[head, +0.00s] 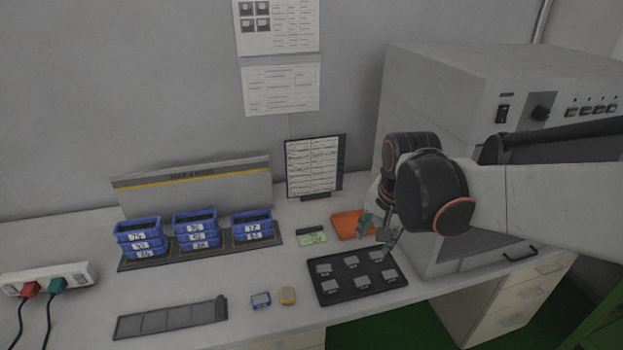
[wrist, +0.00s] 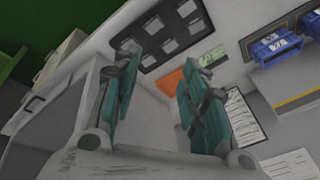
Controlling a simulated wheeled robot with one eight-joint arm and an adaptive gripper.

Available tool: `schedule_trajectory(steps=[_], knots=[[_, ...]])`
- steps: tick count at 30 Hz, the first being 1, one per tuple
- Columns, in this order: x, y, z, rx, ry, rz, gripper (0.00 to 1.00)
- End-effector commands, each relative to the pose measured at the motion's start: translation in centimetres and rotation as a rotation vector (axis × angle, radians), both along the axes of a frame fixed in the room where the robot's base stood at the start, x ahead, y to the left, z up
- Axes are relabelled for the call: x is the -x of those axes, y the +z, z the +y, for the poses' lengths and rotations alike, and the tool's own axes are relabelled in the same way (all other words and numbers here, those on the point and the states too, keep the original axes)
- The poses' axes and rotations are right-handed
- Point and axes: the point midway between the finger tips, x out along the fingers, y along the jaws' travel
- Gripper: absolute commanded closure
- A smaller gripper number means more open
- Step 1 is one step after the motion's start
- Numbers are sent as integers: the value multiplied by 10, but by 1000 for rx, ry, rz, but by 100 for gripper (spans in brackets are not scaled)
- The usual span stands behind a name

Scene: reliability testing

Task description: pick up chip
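Several small grey chips sit in a dark tray (head: 325,296) on the table, one of them a chip (head: 351,260) near the tray's back edge. The chips also show in the wrist view, with one chip (wrist: 186,9) at the top. My gripper (head: 378,230) hangs above and behind the tray, near its back right, in front of the large grey machine. In the wrist view my gripper (wrist: 158,60) has its two teal fingers spread wide apart, with nothing between them. The tray lies beyond the fingertips. My arm covers part of the machine.
The large grey machine (head: 430,85) stands close to the right of my gripper. An orange tray (head: 345,222) and a green board (head: 312,239) lie behind the chip tray. Blue bins (head: 195,240) stand at left.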

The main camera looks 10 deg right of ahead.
Motion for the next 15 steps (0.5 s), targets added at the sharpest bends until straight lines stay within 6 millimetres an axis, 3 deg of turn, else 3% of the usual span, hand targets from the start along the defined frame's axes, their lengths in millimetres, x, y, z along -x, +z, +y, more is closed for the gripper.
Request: schedule_trajectory(steps=[8, 15], knots=[[-24, -14, -20, -38, -138, 55, 60], [-56, -48, -52, -91, -361, 141, 60]])
